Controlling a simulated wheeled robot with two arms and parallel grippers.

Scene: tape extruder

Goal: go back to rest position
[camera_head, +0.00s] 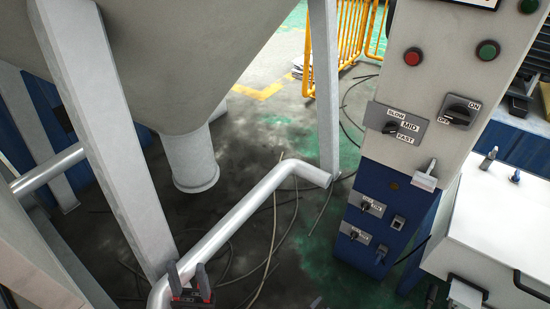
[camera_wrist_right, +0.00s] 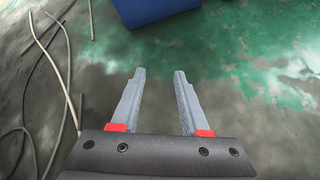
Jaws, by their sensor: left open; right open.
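My left gripper (camera_head: 191,283) shows at the bottom of the head view, left of centre. Its two grey fingers stand apart with nothing between them, in front of a thick grey pipe. My right gripper (camera_wrist_right: 158,75) shows in the right wrist view. Its two grey fingers with red bases are spread apart and empty above the stained green and grey floor. I cannot make out the right gripper in the head view.
A control panel (camera_head: 421,100) with knobs and buttons stands at the right, beside a white cabinet (camera_head: 497,225). A hopper (camera_head: 170,60) and a pipe (camera_head: 235,217) fill the left. Cables (camera_head: 271,240) lie on the floor. A yellow fence (camera_head: 349,35) stands behind.

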